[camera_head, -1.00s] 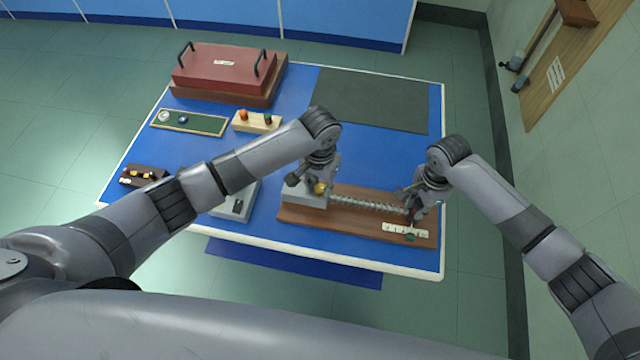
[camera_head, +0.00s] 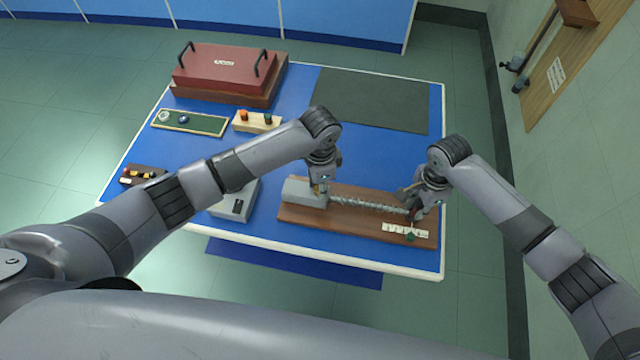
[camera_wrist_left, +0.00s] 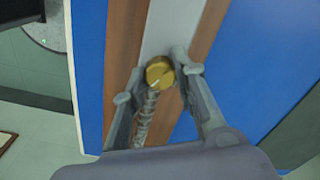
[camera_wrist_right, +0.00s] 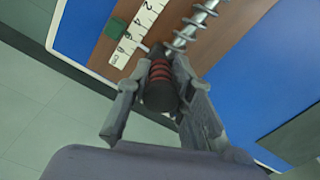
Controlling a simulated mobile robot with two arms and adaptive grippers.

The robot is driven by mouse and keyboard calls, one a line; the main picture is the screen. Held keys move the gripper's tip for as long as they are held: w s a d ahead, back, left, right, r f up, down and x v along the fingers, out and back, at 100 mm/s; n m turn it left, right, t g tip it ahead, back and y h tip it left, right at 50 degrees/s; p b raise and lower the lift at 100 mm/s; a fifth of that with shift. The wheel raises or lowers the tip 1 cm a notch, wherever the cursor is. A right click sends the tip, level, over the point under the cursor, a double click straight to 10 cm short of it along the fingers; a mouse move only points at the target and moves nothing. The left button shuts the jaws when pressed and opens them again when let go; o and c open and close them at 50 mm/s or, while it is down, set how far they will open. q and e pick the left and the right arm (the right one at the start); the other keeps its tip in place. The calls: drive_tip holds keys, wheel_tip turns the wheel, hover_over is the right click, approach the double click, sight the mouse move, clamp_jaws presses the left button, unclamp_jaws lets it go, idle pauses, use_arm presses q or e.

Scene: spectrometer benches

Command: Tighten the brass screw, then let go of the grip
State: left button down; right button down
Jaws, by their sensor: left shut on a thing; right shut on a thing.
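The brass screw (camera_wrist_left: 160,72) has a round head with a pale line across it. It sits at the end of the grey block (camera_head: 303,191) on a brown wooden board (camera_head: 345,222). My left gripper (camera_head: 319,187) points down over it and is shut on its head, with one finger on each side. The head camera shows only a sliver of brass. My right gripper (camera_head: 413,207) is shut on the dark grip with red rings (camera_wrist_right: 159,88) at the right end of the coil spring (camera_head: 365,203). The spring runs between block and grip.
A white scale (camera_wrist_right: 140,32) with a green marker (camera_wrist_right: 115,27) lies beside the grip. A grey box (camera_head: 236,203), a dark tray (camera_head: 143,175), a wooden block with knobs (camera_head: 256,122) and a red case (camera_head: 222,66) stand left. A dark mat (camera_head: 372,98) lies behind.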

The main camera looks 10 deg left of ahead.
use_arm(q)
drive_tip(key=shift+a+m, duration=0.1)
drive_tip(key=shift+m, duration=0.2)
use_arm(e)
drive_tip(key=shift+w+d, duration=0.15)
use_arm(q)
drive_tip(key=c, duration=1.3)
unclamp_jaws()
use_arm(e)
drive_tip(key=shift+r, duration=0.1)
use_arm(q)
wheel_tip(320, 180, up, 12)
use_arm(e)
drive_tip(key=c, duration=1.2)
unclamp_jaws()
